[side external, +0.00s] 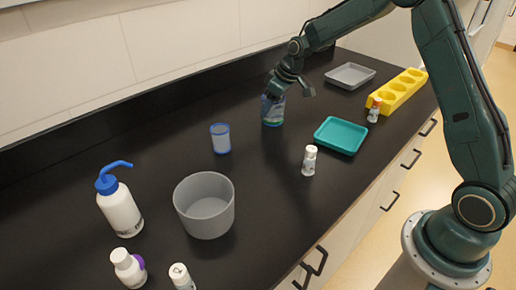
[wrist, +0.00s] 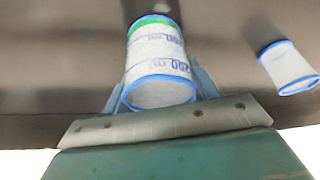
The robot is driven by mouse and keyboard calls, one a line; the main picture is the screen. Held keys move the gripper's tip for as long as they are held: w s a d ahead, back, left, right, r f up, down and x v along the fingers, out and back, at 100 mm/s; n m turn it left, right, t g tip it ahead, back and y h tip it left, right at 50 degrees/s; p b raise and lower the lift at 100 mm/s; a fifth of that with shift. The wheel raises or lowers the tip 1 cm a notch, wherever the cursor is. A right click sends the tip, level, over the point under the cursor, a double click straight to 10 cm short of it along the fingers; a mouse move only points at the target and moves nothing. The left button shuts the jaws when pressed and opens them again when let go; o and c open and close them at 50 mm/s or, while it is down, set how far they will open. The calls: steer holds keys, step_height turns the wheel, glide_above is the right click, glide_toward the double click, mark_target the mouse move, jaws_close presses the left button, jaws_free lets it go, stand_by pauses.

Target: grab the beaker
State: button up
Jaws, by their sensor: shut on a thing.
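A beaker (wrist: 158,65) with a blue rim, blue markings and a green band shows in the wrist view, between the fingers of my gripper (wrist: 158,92). My gripper is shut on it. In the side external view the same beaker (side external: 272,112) is at the back middle of the black bench, with my gripper (side external: 273,97) coming down over its top. The gripper hides part of its upper end. I cannot tell whether its base touches the bench. A second clear beaker (side external: 221,139) with blue rims stands to its left; it also shows at the right of the wrist view (wrist: 288,67).
A teal tray (side external: 341,135) and a white bottle (side external: 309,160) are right of the held beaker. A grey tray (side external: 350,75), yellow rack (side external: 400,92) and small red-capped bottle (side external: 374,110) are farther right. A grey tub (side external: 204,205) and wash bottle (side external: 120,208) stand left.

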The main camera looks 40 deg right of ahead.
steer(key=shift+r, duration=0.1)
step_height(320, 180, up, 20)
stand_by(0.7)
stand_by(0.5)
